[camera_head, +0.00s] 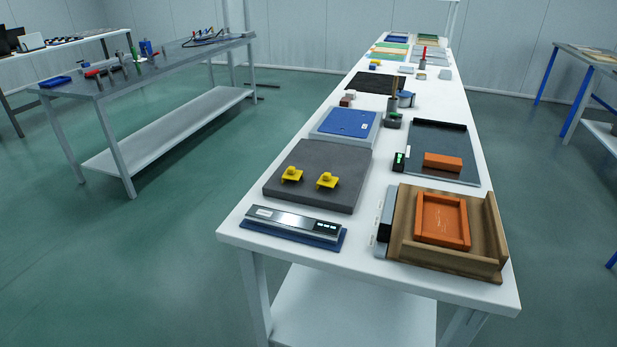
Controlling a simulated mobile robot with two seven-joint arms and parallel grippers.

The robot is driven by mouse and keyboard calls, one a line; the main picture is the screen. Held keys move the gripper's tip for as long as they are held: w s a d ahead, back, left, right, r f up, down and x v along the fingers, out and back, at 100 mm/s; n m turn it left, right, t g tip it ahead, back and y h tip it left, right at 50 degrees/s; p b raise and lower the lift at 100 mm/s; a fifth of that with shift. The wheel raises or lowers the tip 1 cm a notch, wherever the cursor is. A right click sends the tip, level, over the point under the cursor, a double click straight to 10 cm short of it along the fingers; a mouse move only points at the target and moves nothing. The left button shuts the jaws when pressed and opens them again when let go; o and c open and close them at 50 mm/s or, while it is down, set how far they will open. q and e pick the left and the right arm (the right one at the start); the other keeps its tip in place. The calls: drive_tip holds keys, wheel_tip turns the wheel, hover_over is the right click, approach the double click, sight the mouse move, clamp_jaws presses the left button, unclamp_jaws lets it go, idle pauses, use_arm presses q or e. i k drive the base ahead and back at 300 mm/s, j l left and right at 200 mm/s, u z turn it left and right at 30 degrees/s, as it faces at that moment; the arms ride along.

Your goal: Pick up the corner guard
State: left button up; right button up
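Two small yellow pieces sit on the dark grey slab (310,198) on the near left of the white table: a left yellow piece (292,175) and a right yellow piece (327,181). Each has a flat base and a rounded raised part. They look like corner guards, but I cannot tell for certain which object is the corner guard. Neither of my grippers shows in the head view.
The white table (282,253) runs away from me. A wooden fixture (489,245) holding an orange tray (442,220) is at its near right. A silver device (292,221) lies at the near edge. A dark tray (440,137) carries an orange block (443,162). A blue panel (347,122) lies behind the slab.

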sight(291, 174)
drive_tip(key=i+j+z, duration=0.1)
drive_tip(key=z, duration=0.3)
drive_tip(key=j+z, duration=0.25)
drive_tip(key=z, duration=0.15)
drive_tip(key=i+j+z, duration=0.2)
drive_tip(key=j, duration=0.2)
drive_tip(key=j+z, duration=0.15)
drive_tip(key=j, duration=0.25)
drive_tip(key=j+z, duration=0.3)
drive_tip(key=j, duration=2.85)
drive_tip(key=k, duration=0.05)
